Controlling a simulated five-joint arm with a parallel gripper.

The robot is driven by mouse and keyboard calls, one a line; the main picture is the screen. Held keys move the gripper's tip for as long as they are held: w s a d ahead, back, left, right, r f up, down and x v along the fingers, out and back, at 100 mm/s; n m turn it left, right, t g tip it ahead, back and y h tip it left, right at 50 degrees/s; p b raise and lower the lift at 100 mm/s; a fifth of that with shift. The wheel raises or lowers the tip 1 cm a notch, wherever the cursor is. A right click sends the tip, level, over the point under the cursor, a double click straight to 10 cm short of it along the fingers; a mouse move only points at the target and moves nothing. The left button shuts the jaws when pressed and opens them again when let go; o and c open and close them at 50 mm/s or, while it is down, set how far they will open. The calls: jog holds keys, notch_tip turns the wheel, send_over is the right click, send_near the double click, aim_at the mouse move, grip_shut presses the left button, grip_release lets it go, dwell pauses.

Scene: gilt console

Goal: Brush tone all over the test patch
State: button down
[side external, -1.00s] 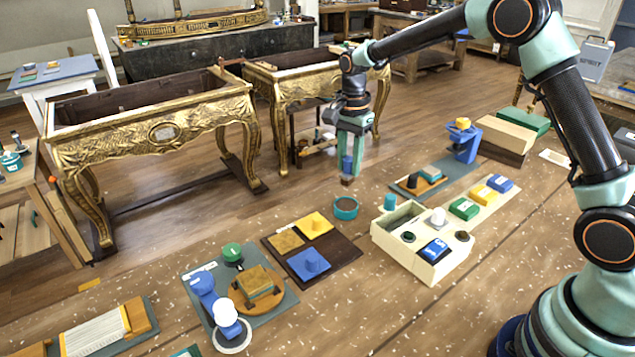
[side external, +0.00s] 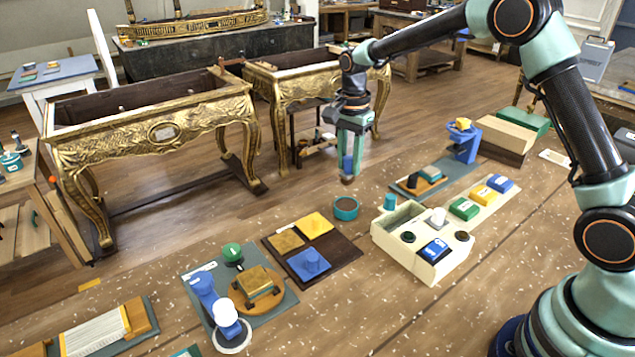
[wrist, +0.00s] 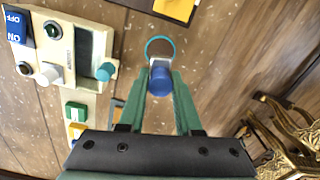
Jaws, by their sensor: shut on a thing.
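My gripper (side external: 347,160) is shut on a blue-handled brush (side external: 347,168) with a brownish tip. It holds the brush upright above the bench. The brush handle (wrist: 160,80) sits between my fingertips in the wrist view. A small teal-rimmed pot (side external: 345,208) stands below the brush, with a gap between them. The pot also shows beyond the handle in the wrist view (wrist: 147,46). A dull gold square (side external: 284,242) lies on a dark board (side external: 344,268), left of the pot. I cannot tell for certain that this square is the test patch.
The board also carries a yellow square (side external: 316,223) and a blue block (side external: 309,264). A cream control box (side external: 395,252) stands right of the pot. A blue fixture with a round turntable (side external: 240,298) stands at front left. Gilt tables (side external: 150,125) stand behind.

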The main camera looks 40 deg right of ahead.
jog(key=shift+a, duration=0.1)
jog(key=s+a, duration=0.3)
jog(key=a, duration=1.5)
jog(key=shift+s+f, duration=0.15)
jog(key=shift+f, duration=0.25)
jog(key=shift+a+f, duration=0.1)
jog(key=shift+f, duration=0.05)
